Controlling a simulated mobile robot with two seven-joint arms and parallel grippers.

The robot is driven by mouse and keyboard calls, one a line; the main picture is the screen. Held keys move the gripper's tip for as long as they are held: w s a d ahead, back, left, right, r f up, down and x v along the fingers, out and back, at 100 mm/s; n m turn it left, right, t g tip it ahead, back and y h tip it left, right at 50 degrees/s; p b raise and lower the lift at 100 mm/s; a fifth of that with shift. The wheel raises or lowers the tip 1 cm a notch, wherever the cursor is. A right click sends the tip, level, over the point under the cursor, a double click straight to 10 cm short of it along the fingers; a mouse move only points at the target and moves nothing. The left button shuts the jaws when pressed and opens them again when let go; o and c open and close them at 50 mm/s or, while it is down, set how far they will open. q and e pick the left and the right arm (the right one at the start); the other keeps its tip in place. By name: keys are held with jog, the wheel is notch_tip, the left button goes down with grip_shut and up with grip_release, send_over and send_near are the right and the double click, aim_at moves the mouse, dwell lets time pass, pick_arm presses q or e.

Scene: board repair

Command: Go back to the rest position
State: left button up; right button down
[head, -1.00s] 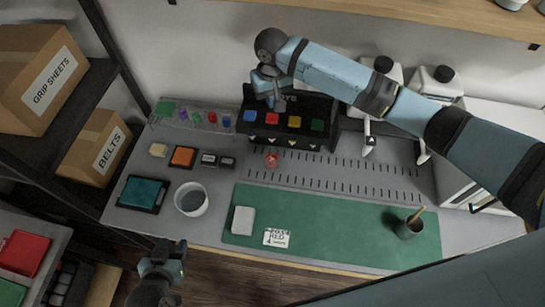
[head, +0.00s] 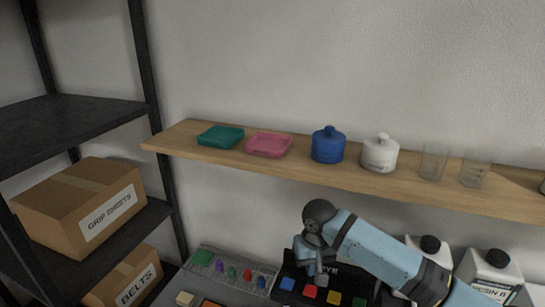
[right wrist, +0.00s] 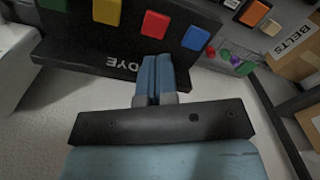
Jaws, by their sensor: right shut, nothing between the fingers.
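My right gripper (head: 318,276) is at the black dye dispenser (head: 290,270) in the head view, with its arm coming in from the lower right. In the right wrist view its two blue fingers (right wrist: 156,66) are together with nothing between them. They point at the dispenser's front (right wrist: 110,50), close to the DYE lettering; I cannot tell if they touch it. The dispenser has a blue button (head: 287,284), a red button (head: 310,291), a yellow button (head: 334,297) and a green button (head: 359,303). My left gripper is out of view.
A wooden wall shelf (head: 350,181) above my right arm holds a teal tray (head: 220,137), a pink tray (head: 268,145), a blue jar (head: 328,146), a white jar (head: 380,154) and glass beakers (head: 433,162). White bottles (head: 492,270) stand right. A dark rack (head: 70,120) with boxes stands left.

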jog(key=s+a+f+t+y, duration=0.2)
jog(key=s+a+f+y, duration=0.1)
jog(key=s+f, duration=0.3)
jog(key=s+a+f+t+y, duration=0.2)
jog(key=s+f+t+y, duration=0.15)
jog(key=f, duration=0.45)
jog(key=s+d+f+t+h, duration=0.2)
jog(key=s+d, duration=0.4)
jog(key=s, duration=0.3)
jog(key=s+d+f+t+h, duration=0.2)
jog(key=s+d+f+t, duration=0.1)
jog(key=s+d, duration=0.4)
jog(key=shift+s+d+f+n, duration=0.15)
jog(key=shift+s+d+n, duration=0.2)
jog(key=shift+s, duration=0.85)
